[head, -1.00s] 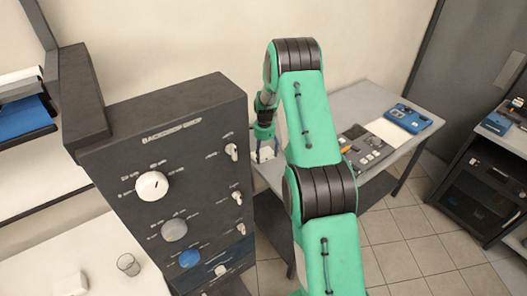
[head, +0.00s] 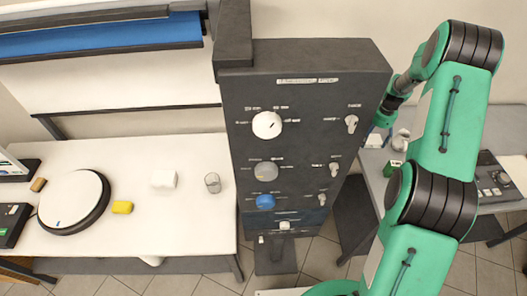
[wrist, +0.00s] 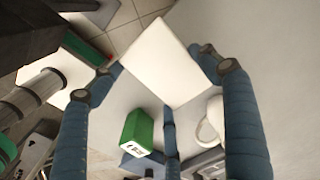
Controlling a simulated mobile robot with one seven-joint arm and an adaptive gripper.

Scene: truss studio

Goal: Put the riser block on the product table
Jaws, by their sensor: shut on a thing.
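My gripper (wrist: 163,78) is shut on a white riser block (wrist: 165,55), which sits between its blue-grey fingers in the wrist view. In the head view, my gripper (head: 384,120) is just right of the dark control cabinet, and the riser block (head: 373,141) shows only in part beside the cabinet edge. The grey side table lies below it; the gap is hard to judge. The white product table (head: 110,150) stands at the left of the head view, beyond the cabinet from my gripper.
The product table bears a round white turntable (head: 73,200), a yellow block (head: 122,207), another white block (head: 163,180) and a glass (head: 212,183). The tall cabinet (head: 300,130) separates the tables. A white mug (wrist: 212,122) and green box (wrist: 138,130) are near my gripper.

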